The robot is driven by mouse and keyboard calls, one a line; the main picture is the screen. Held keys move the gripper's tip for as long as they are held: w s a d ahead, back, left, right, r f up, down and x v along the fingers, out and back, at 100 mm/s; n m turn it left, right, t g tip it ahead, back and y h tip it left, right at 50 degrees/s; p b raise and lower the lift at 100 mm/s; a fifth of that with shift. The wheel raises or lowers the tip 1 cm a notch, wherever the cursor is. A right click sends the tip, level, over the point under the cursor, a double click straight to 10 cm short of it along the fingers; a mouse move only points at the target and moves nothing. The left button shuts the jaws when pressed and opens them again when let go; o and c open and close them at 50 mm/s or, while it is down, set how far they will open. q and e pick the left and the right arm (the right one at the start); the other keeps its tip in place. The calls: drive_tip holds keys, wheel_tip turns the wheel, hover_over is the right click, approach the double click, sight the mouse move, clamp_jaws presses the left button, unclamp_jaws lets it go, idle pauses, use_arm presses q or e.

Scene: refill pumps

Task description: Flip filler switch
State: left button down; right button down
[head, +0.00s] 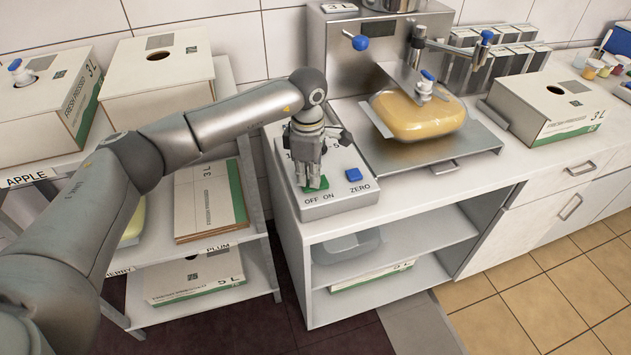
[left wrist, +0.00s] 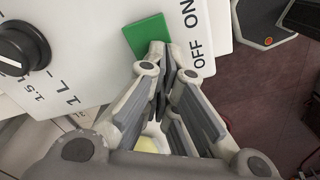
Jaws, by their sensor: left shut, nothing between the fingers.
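The filler's control box (head: 338,200) stands on the counter with OFF and ON labels and a blue ZERO button (head: 353,175). The green switch (head: 317,185) sits above the OFF and ON labels. It also shows in the left wrist view as a green rocker (left wrist: 148,36). My left gripper (head: 313,183) is shut and empty, pointing down at the switch. In the left wrist view its fingertips (left wrist: 158,50) are at the switch's edge; I cannot tell whether they touch it. The gripper hides part of the box's dial area in the head view. My right gripper is not in view.
A bag of orange liquid (head: 420,112) lies on the filler's metal tray (head: 470,150), under the nozzle. A 3 L carton (head: 550,108) stands to its right. Shelves with several cartons (head: 160,75) stand at the left.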

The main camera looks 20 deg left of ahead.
use_arm(q)
drive_tip(key=shift+r+p, duration=1.4)
drive_tip(key=shift+r, duration=1.95)
